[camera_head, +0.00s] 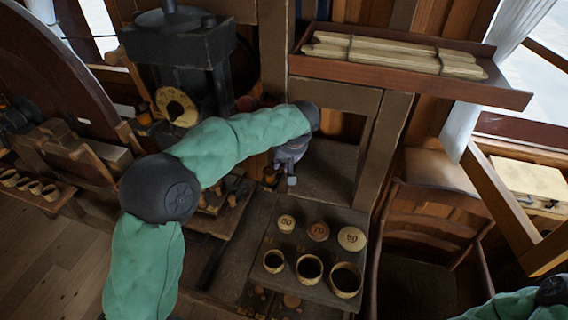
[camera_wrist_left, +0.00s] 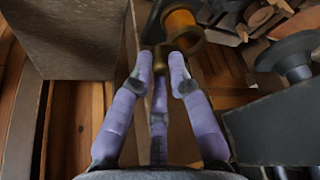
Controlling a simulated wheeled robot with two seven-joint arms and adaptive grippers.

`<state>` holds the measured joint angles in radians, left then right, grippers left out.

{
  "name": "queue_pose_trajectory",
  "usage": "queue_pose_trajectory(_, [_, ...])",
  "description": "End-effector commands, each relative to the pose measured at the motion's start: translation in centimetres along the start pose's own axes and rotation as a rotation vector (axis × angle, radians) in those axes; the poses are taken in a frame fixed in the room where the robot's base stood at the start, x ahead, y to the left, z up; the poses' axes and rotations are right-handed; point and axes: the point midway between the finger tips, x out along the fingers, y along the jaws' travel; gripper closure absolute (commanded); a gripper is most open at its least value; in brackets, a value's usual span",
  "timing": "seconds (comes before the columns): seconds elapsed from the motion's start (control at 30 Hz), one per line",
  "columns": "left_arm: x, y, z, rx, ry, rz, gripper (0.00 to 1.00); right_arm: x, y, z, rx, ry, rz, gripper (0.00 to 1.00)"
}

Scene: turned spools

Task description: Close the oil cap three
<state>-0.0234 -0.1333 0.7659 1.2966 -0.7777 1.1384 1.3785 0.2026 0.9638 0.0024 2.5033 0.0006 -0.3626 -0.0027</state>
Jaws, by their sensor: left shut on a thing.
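My left gripper (camera_head: 288,172) is reached in at the dark machine frame beside the wooden post. Its purple fingers (camera_wrist_left: 161,70) are closed in on a small brass piece (camera_wrist_left: 161,54) at the fingertips, which looks like an oil cap; the fingers cover part of it. An orange spool-like part (camera_wrist_left: 182,24) with a brass flange sits just beyond the fingertips in the left wrist view. Which cap is number three cannot be told, as no cap numbering shows. My right gripper is out of view.
A dark board (camera_head: 262,222) holds three numbered round lids (camera_head: 318,231) and three open cups (camera_head: 309,268). A shelf (camera_head: 410,84) with wooden strips hangs above right. A chair (camera_head: 436,208) stands at the right. A dark block (camera_wrist_left: 268,128) is close to the gripper's right in the wrist view.

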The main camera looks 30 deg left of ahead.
Motion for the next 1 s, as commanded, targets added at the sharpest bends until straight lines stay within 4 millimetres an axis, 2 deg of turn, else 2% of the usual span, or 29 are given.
queue_pose_trajectory(0.1, [0.0,-0.5,-0.1,0.073,0.004,0.034,1.0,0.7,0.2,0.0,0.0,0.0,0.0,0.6])
queue_pose_trajectory(0.5, [-0.2,-1.2,-0.2,0.253,0.005,0.109,1.0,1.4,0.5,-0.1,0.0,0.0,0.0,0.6])
queue_pose_trajectory(1.0, [-0.3,-1.3,-0.3,0.283,0.008,0.122,1.0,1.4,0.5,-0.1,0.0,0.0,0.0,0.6])
